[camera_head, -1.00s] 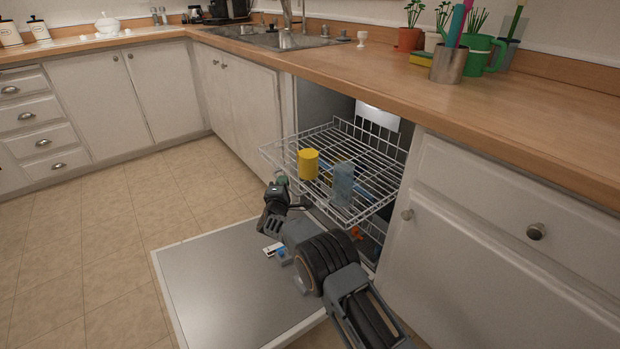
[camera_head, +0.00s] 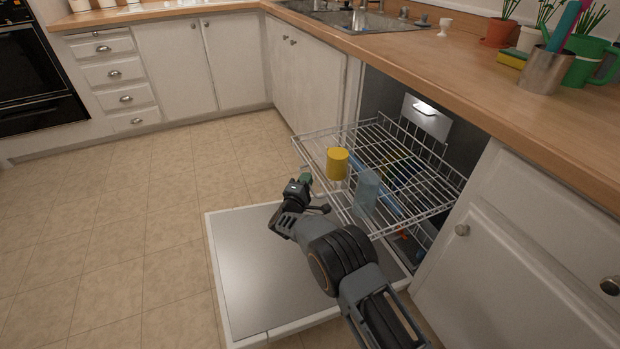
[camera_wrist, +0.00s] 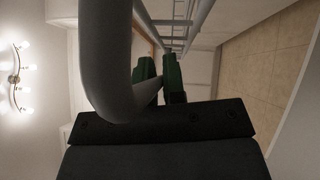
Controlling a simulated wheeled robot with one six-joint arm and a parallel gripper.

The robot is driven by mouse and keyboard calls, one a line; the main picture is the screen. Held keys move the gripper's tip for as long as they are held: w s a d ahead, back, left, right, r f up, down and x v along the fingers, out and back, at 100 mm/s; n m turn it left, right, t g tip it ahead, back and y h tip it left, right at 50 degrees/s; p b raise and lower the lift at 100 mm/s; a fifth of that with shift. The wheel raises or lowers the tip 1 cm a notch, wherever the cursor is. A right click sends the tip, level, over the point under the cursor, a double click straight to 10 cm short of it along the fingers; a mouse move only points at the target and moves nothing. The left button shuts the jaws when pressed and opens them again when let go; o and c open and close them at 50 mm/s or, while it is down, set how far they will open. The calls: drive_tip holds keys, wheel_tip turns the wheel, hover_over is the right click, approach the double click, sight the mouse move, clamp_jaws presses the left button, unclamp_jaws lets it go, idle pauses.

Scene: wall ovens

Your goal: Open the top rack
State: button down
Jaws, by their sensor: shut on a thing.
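The top rack (camera_head: 422,204) of the dishwasher is a white wire basket, pulled partly out of its bay over the open door. A yellow cup (camera_head: 337,164) and a bluish translucent cup (camera_head: 367,190) stand in it. My gripper (camera_head: 305,179) is at the rack's front edge, low on its left side. In the wrist view the green-tipped fingers (camera_wrist: 159,72) are shut on a rack wire, and a thick grey wire (camera_wrist: 108,60) curves close in front of the camera. The exact spot of contact is partly hidden by that wire.
The dishwasher door (camera_head: 250,265) lies folded down below the rack, under my arm. A wooden counter (camera_head: 440,75) runs above, with a sink and a metal tumbler (camera_head: 543,70). White cabinets flank the bay. The tiled floor (camera_head: 110,230) at left is clear.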

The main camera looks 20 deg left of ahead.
drive_tip(key=c, duration=1.2)
unclamp_jaws()
drive_tip(key=s+f+p, duration=0.1)
drive_tip(key=s+p, duration=0.2)
drive_tip(key=s, duration=1)
drive_tip(key=shift+s+d+f+p, duration=0.25)
drive_tip(key=shift+s+f+p, duration=0.1)
drive_tip(key=shift+f+p, duration=0.05)
